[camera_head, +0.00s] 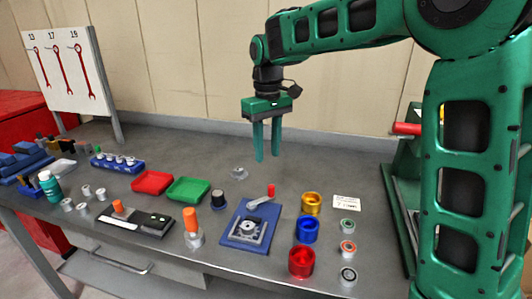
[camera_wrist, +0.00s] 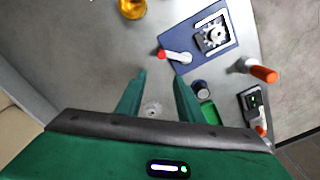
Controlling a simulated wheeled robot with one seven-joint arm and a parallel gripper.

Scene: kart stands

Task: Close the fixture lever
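The fixture is a blue base plate (camera_head: 232,240) with a metal clamp body and a gear-like part (camera_head: 247,230) on it; it also shows in the wrist view (camera_wrist: 186,33). The fixture lever (camera_head: 258,201) is a pale metal bar with a red grip (camera_head: 270,190). The lever sticks out past the plate's back corner, and its red tip shows in the wrist view (camera_wrist: 162,55). My gripper (camera_head: 268,158) points down above the table, behind the fixture and apart from the lever. Its two green fingers (camera_wrist: 159,74) are spread with nothing between them.
Gold (camera_head: 312,204), blue (camera_head: 306,230) and red (camera_head: 301,262) cups stand right of the fixture. A black-capped cylinder (camera_head: 219,200) and an orange-handled tool (camera_head: 191,222) stand left. Red (camera_head: 152,182) and green (camera_head: 188,189) trays lie further left. A small clear piece (camera_head: 239,173) lies near the gripper.

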